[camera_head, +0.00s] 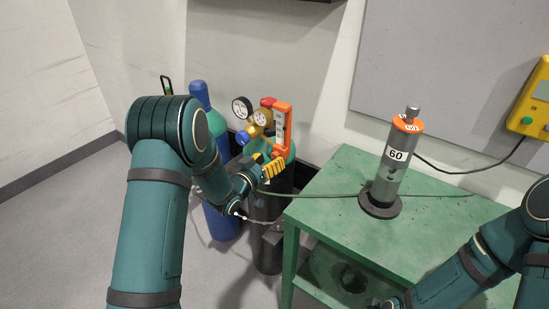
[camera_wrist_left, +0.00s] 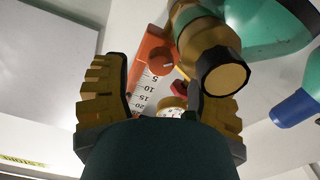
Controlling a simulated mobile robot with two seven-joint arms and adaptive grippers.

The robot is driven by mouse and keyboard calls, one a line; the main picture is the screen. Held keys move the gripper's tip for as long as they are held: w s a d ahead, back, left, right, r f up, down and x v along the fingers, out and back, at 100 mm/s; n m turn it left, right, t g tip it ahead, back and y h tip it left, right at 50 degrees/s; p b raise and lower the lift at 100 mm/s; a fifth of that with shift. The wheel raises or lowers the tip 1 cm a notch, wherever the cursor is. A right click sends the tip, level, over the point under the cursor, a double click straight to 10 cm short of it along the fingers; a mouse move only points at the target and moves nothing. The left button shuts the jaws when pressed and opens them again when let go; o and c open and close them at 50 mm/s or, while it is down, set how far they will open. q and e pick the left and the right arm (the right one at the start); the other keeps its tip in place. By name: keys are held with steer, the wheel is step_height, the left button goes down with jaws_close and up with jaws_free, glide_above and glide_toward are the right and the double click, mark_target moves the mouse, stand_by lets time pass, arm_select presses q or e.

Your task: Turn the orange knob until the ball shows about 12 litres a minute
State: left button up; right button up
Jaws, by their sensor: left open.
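The orange flowmeter (camera_head: 284,122) stands upright on the regulator of the gas cylinder. In the left wrist view its white scale (camera_wrist_left: 147,88) appears upside down, with 5, 10, 15 and 20 readable. I cannot make out the ball. The round orange knob (camera_wrist_left: 162,60) is at the scale's low end. My left gripper (camera_head: 272,168), with yellow ridged fingers, is just below the flowmeter. It is open; in the wrist view its fingers (camera_wrist_left: 155,85) stand either side of the flowmeter, and the knob appears between them, with no visible contact. My right gripper (camera_head: 390,303) is barely visible at the bottom edge.
Brass gauges (camera_head: 242,107) and a blue fitting (camera_head: 243,138) sit left of the flowmeter. A blue cylinder (camera_head: 222,215) stands beside the dark one (camera_head: 267,235). A green table (camera_head: 345,185) at the right carries a grey device marked 60 (camera_head: 395,160). A green hose crosses the table.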

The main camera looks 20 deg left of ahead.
arm_select(q)
steer(key=shift+x, duration=1.4)
steer(key=shift+o, duration=0.2)
jaws_close()
